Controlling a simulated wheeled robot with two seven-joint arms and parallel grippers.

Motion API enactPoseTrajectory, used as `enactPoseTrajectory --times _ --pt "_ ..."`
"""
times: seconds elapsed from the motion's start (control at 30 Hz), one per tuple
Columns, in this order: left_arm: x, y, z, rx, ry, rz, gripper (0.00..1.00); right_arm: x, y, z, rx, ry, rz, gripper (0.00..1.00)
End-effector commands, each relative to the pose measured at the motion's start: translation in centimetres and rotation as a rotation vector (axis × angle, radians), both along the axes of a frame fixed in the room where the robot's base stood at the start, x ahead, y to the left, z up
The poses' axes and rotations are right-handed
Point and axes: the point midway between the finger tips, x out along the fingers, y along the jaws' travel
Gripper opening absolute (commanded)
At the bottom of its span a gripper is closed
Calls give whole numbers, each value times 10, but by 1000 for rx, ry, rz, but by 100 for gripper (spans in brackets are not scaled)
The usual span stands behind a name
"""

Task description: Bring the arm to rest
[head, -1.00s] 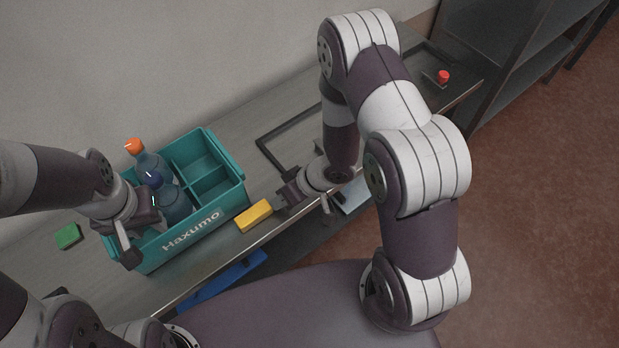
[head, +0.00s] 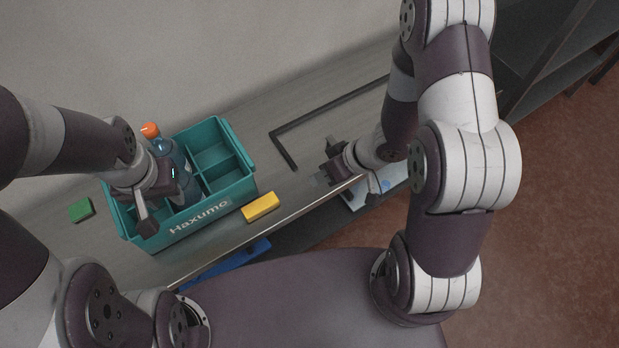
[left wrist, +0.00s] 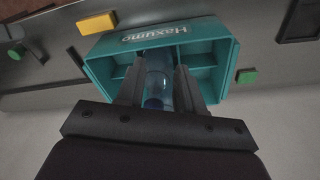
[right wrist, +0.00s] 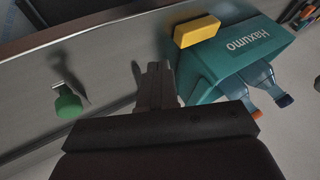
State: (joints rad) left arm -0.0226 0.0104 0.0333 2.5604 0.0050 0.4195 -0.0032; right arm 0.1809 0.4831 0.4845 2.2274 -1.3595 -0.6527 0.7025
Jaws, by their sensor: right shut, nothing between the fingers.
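My left gripper (head: 158,192) is over the left part of the teal Haxumo crate (head: 222,205). In the left wrist view its fingers (left wrist: 158,82) are apart, with a blue-capped bottle (left wrist: 158,78) standing between them. I cannot tell whether they touch it. An orange-capped bottle (head: 151,131) also stands in the crate, partly hidden by the gripper. My right gripper (head: 322,177) is shut and empty above the table's front edge, right of the crate. Its closed fingers (right wrist: 156,85) show in the right wrist view.
A yellow block (head: 260,207) lies right of the crate and a green block (head: 81,209) left of it. A black angled frame (head: 285,150) lies on the metal table. A green-topped knob (right wrist: 68,104) shows in the right wrist view. Dark shelving (head: 545,65) stands at the right.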

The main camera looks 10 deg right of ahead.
Motion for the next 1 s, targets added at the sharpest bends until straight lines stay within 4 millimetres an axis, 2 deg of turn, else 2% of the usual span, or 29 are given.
enactPoseTrajectory --times 0.2,0.77,0.83,0.87,0.9,0.97,1.0 --pt "0 0 4 0 0 -1 37 -3 -9 12 -1 0 -1 0" --pt "0 0 4 0 0 0 37 -3 -9 11 -4 -6 8 0" --pt "0 0 4 0 0 0 37 -4 -22 2 -88 -17 34 0" --pt "0 0 4 0 0 0 37 -6 -35 -4 -159 -6 19 0" --pt "0 0 4 0 0 0 37 -7 -57 -8 -272 16 -22 0" --pt "0 0 4 0 0 0 37 -10 -91 1 -450 62 -101 0" --pt "0 0 4 0 0 0 37 -15 -108 15 -546 107 -160 0"
